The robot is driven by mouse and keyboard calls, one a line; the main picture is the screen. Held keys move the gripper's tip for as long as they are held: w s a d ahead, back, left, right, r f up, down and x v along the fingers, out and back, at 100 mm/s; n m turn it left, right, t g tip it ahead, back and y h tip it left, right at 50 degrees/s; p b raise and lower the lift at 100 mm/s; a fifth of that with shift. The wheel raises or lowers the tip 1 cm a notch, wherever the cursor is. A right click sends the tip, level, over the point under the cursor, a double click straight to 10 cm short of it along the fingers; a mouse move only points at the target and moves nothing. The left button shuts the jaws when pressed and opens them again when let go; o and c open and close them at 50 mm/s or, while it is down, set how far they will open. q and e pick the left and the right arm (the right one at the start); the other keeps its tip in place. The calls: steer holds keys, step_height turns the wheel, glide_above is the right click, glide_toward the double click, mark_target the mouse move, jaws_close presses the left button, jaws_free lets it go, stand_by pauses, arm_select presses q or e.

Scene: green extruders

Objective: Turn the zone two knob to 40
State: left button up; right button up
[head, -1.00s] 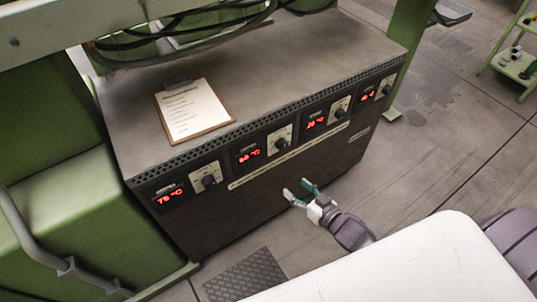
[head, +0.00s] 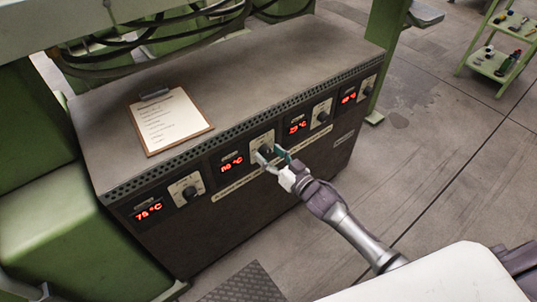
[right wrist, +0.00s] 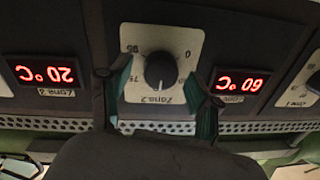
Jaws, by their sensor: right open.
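The zone two knob (right wrist: 159,70) is a round black knob on a pale scale plate marked "Zone 2", upside down in the right wrist view. A short light mark shows on its lower side in that view. The red display beside it (right wrist: 240,83) reads 60 °C; in the head view it is the second from the left (head: 232,163). My right gripper (head: 271,157) is open at this plate. In the right wrist view its green-padded fingers stand on either side of the knob, apart from it. In the head view the gripper partly hides the knob. My left gripper is not in view.
The grey cabinet (head: 262,62) carries other knobs: one to the left (head: 189,193), two to the right (head: 322,116). The zone 3 display (right wrist: 45,72) reads 20 °C. A clipboard (head: 170,120) lies on top. Floor in front is clear.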

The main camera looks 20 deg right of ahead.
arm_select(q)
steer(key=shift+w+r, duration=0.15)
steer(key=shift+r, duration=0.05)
arm_select(e)
steer(key=shift+w+a, duration=0.15)
steer(key=shift+w, duration=0.25)
steer(key=c, duration=1.1)
steer(key=shift+n, duration=0.3)
steer(key=shift+n+p, duration=0.45)
steer(key=shift+n, duration=0.35)
steer(key=n, duration=0.3)
steer(key=shift+a+n+p, duration=0.1)
steer(key=shift+n+p, duration=0.2)
steer(key=shift+p, duration=0.1)
steer(key=shift+n, duration=1.2)
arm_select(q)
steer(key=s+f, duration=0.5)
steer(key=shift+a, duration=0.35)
arm_select(e)
steer(key=shift+n, duration=1.5)
